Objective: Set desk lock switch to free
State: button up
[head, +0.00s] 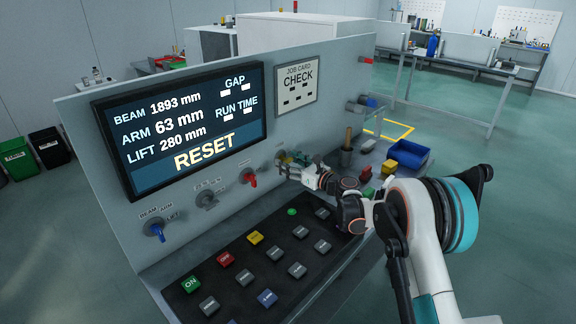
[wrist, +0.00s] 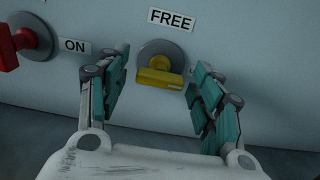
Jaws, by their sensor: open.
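The desk lock switch is a yellow knob (wrist: 160,78) on a round grey base in the wrist view, with a FREE label (wrist: 171,19) above it. Its broad grip bar lies roughly crosswise, slightly tilted, so it does not point up at the label. My gripper (wrist: 158,68) is open, with one teal-padded finger on each side of the knob and a visible gap at both sides. In the head view my gripper (head: 294,164) is at the panel and hides most of the switch. Any other label of this switch is hidden.
A red switch (wrist: 10,48) with an ON label sits left of the knob. In the head view, a grey switch (head: 207,199) and a blue switch (head: 157,231) are further left. A screen (head: 185,125) is above and a button desk (head: 255,265) below. A blue bin (head: 408,155) stands right.

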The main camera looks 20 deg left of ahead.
jog(key=shift+w+a, duration=0.15)
jog(key=shift+a, duration=0.2)
jog(key=shift+c, duration=0.2)
jog(key=c, duration=1)
jog(key=shift+c, duration=0.2)
